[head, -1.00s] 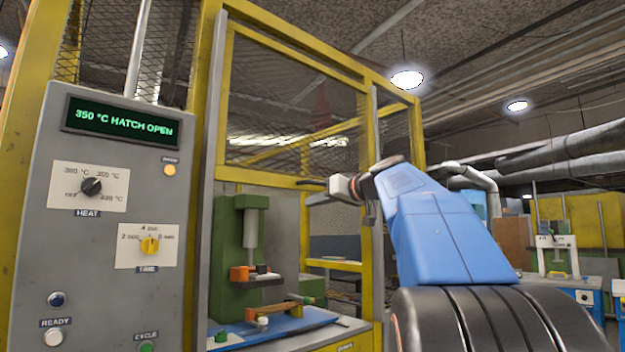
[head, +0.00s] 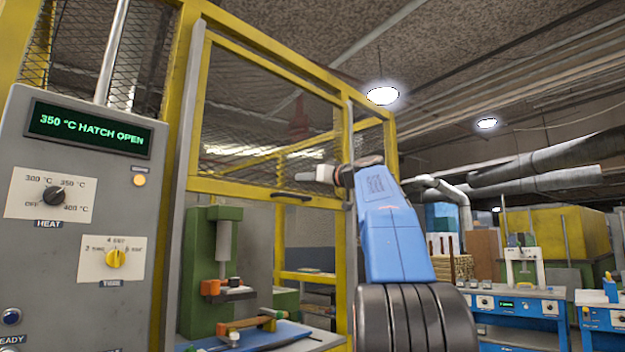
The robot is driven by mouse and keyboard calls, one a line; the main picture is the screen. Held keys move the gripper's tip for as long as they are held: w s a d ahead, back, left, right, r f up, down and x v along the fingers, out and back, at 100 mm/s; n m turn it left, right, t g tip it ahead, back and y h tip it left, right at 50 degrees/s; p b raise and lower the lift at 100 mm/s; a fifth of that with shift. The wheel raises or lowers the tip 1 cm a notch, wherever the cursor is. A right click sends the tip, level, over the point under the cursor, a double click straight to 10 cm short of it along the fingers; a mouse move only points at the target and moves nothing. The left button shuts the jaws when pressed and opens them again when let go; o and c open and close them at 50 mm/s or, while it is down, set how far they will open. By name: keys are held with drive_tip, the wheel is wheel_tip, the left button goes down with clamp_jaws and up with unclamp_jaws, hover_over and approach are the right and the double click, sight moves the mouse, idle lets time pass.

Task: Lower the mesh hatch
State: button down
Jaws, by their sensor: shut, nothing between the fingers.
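The mesh hatch (head: 262,186) is a yellow-framed panel, raised over the upper part of the yellow enclosure. Below it the opening is clear. A dark handle (head: 291,197) is on its bottom bar. My gripper (head: 304,176) is at the end of my blue arm, slightly above and right of the handle in the picture, apart from it. It is shut and holds nothing. The panel display (head: 90,129) reads "350 °C HATCH OPEN".
The grey control panel (head: 60,265) is at the left. Blue workbenches (head: 520,310) stand behind at the right.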

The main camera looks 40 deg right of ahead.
drive_tip(key=shift+w+a+f, duration=0.1)
drive_tip(key=shift+w+f, duration=0.5)
drive_tip(key=shift+f, duration=0.3)
drive_tip(key=shift+w+a+f, duration=0.1)
drive_tip(key=shift+w+f, duration=0.5)
drive_tip(key=shift+f, duration=0.25)
drive_tip(key=shift+d, duration=0.1)
